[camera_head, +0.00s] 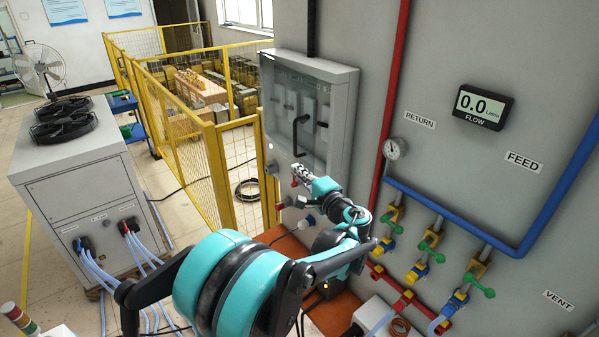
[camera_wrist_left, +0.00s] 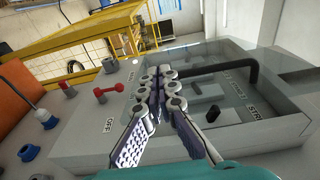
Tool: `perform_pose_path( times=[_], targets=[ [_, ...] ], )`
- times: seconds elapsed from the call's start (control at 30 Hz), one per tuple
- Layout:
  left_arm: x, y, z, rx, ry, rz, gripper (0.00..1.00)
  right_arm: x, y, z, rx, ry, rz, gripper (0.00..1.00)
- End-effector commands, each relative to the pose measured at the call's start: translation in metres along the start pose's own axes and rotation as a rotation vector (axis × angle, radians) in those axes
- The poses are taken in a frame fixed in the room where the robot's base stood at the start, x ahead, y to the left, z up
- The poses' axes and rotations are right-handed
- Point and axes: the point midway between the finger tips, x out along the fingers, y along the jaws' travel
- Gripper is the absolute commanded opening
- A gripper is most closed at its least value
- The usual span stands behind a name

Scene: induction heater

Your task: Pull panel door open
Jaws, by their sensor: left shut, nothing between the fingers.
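The panel door (camera_head: 340,115) is the clear-windowed front of a grey wall cabinet, and it looks shut in the head view. In the left wrist view the door (camera_wrist_left: 287,128) fills the right side, with the black handle (camera_wrist_left: 235,66) beyond the fingers. My left gripper (camera_head: 300,172) is just below the handle, near the cabinet's lower edge. Its fingers (camera_wrist_left: 166,72) are shut and empty, apart from the handle. My right gripper is not in view.
A red switch handle (camera_wrist_left: 108,93) by an OFF label sits beside the fingers, with blue-and-white connectors (camera_wrist_left: 28,153) farther left. Yellow fencing (camera_head: 215,165) stands left of the cabinet. Red and blue pipes (camera_head: 480,235) with valves run along the wall at right.

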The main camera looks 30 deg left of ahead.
Motion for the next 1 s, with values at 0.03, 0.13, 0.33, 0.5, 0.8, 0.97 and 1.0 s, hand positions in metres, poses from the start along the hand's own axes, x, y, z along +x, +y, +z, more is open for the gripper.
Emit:
perform_pose_path(
  times=[0.03, 0.13, 0.33, 0.5, 0.8, 0.97, 1.0],
  targets=[
    [0.000, 0.000, 0.000, 0.000, 0.000, 0.000, 0.00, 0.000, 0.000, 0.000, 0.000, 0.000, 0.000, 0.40],
    [0.001, 0.000, 0.001, 0.000, 0.002, 0.000, 0.00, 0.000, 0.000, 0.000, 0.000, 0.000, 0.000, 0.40],
    [0.002, 0.000, 0.004, 0.000, 0.007, 0.000, 0.00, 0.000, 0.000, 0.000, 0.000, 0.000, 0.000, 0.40],
    [0.003, -0.001, 0.007, 0.000, 0.017, 0.000, 0.00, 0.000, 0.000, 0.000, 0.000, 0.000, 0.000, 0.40],
    [0.006, -0.001, 0.014, 0.000, 0.034, 0.000, 0.00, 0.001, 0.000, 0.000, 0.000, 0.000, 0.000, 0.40],
    [0.006, -0.001, 0.014, 0.000, 0.035, 0.000, 0.00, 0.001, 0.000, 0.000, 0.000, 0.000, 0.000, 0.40],
    [0.006, -0.001, 0.014, 0.000, 0.035, 0.000, 0.00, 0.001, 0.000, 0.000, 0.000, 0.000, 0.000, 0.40]
  ],
)
